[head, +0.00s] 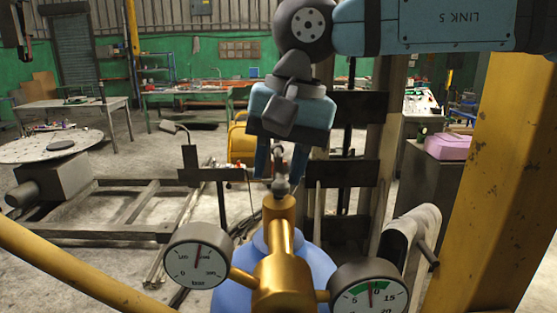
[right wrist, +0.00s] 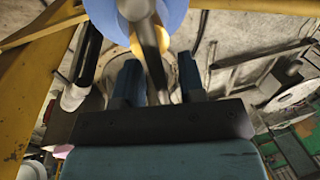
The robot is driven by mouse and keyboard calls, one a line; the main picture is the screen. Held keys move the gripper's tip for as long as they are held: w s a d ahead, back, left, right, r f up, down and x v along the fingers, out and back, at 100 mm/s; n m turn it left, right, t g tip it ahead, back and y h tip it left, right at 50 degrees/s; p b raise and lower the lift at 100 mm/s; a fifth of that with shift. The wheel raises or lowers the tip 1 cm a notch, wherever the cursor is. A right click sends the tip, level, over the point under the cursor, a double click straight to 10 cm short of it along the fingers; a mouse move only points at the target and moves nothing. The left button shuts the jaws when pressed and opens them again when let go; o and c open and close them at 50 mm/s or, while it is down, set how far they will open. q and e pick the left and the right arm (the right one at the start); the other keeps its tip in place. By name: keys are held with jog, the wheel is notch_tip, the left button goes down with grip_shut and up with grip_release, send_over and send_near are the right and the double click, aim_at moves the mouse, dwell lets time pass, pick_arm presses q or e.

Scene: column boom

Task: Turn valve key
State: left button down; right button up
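The valve key (head: 281,186), a small grey metal piece, stands upright on top of the brass valve (head: 283,255) of a blue cylinder (head: 318,265). My right gripper (head: 280,173) points down from above, its two blue fingers on either side of the key's upper part. The fingers look open, with gaps to the key. In the right wrist view the grey key (right wrist: 153,58) runs between the spread fingers of the right gripper (right wrist: 158,70). The blue cylinder (right wrist: 185,14) is behind it at the top.
Two round gauges flank the valve, one at left (head: 197,255) and one at right (head: 369,292). A yellow post (head: 500,180) stands close on the right, and a yellow rail (head: 75,280) crosses the lower left. A white cloth (head: 410,240) hangs beside the right gauge.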

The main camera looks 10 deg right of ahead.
jog(key=shift+c, duration=0.5)
jog(key=shift+d, duration=0.1)
grip_shut()
